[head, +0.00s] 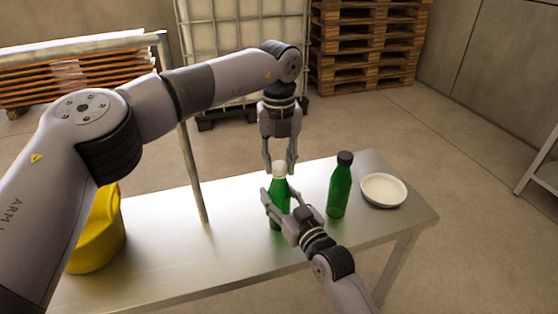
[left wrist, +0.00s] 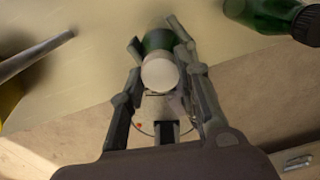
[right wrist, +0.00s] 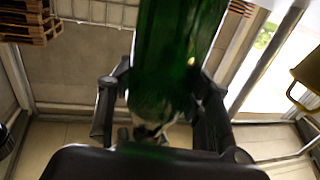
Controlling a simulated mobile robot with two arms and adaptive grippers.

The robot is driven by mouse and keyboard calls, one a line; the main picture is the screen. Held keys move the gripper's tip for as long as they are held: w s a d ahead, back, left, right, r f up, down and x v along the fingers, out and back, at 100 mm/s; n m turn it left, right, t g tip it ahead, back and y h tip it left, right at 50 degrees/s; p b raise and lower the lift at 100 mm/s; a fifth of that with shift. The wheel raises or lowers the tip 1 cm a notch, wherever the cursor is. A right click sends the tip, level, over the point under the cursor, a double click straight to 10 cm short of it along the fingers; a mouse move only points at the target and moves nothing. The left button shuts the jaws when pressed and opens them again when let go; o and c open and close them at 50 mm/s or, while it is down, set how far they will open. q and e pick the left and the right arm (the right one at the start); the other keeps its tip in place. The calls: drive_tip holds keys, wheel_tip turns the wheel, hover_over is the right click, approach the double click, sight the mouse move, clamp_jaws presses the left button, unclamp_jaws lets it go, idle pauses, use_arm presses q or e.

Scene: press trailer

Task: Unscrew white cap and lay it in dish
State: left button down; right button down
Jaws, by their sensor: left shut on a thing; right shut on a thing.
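A green bottle with a white cap (head: 279,168) stands upright on the metal table. My left gripper (head: 280,171) comes down from above, its fingers shut on the white cap, which also shows between them in the left wrist view (left wrist: 160,74). My right gripper (head: 278,206) is shut around the body of the same green bottle (head: 281,187), which fills the middle of the right wrist view (right wrist: 172,60). The cap sits at the bottle's top; I cannot tell how loose it is. The white round dish (head: 384,190) lies at the table's right end and looks empty.
A second green bottle with a black cap (head: 340,186) stands between the held bottle and the dish. A yellow container (head: 98,238) stands at the left of the table (head: 170,262). Wooden pallets (head: 365,45) are behind.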

use_arm(q)
drive_tip(key=n, duration=0.3)
drive_tip(key=shift+n, duration=0.4)
drive_tip(key=n, duration=0.3)
drive_tip(key=shift+n, duration=0.4)
drive_tip(key=n, duration=0.3)
drive_tip(key=shift+n, duration=0.4)
drive_tip(key=n, duration=0.3)
drive_tip(key=shift+n, duration=0.4)
drive_tip(key=shift+w+r, duration=0.1)
drive_tip(key=shift+r, duration=0.2)
drive_tip(key=shift+d+r, duration=0.1)
drive_tip(key=shift+r, duration=0.75)
